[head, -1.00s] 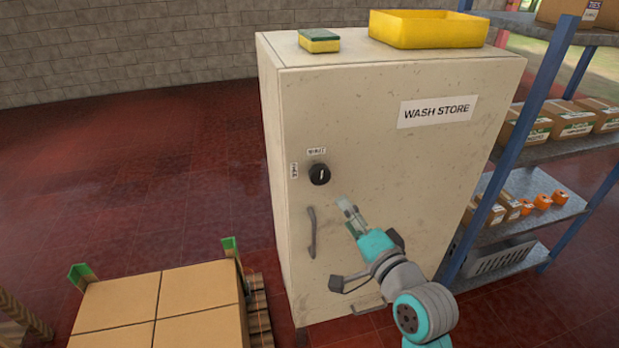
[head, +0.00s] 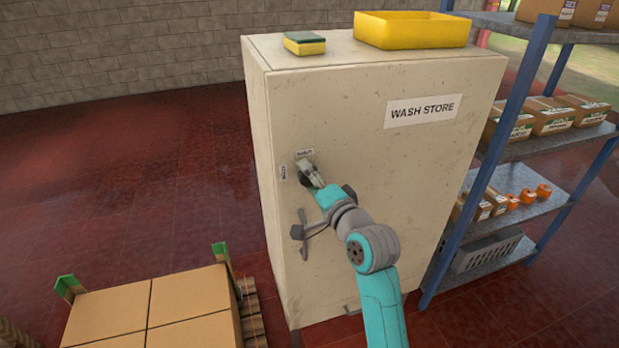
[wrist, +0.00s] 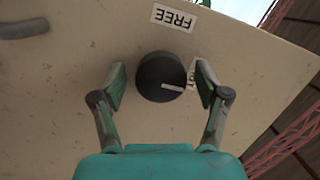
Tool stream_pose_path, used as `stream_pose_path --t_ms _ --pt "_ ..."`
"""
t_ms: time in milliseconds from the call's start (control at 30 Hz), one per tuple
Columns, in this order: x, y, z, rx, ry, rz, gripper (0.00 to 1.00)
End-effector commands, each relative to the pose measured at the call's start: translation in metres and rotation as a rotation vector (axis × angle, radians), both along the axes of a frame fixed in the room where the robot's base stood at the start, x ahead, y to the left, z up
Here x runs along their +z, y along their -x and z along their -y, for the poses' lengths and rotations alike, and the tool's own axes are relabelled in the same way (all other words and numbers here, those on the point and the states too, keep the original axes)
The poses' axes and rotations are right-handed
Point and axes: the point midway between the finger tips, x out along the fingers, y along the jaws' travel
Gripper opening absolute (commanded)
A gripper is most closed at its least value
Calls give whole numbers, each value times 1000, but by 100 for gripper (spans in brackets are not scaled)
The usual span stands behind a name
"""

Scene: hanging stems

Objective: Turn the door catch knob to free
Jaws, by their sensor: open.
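The door catch knob (wrist: 158,70) is round and black, with a white mark on its face. In the wrist view the mark points right, toward a small label (wrist: 193,73) partly hidden by a finger. The FREE label (wrist: 174,17) lies above the knob there, a quarter turn away. My gripper (wrist: 162,83) is open, one finger on each side of the knob, with a gap showing on both sides. In the head view my gripper (head: 307,170) covers most of the knob on the cream cabinet door (head: 390,165).
A dark door handle (head: 304,236) is below the knob. A yellow tray (head: 413,32) and a sponge (head: 304,47) sit on the cabinet. A blue-post shelf (head: 492,160) stands close on the right. Cartons on a pallet (head: 155,305) are at lower left.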

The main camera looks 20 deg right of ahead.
Motion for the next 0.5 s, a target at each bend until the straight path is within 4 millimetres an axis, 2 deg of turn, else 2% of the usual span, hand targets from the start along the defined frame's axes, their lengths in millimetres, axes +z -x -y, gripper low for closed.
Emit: stream_pose_path --t_ms 367,500 --pt "0 -5 -1 1 0 0 74" --pt "0 -5 -1 1 0 0 39"
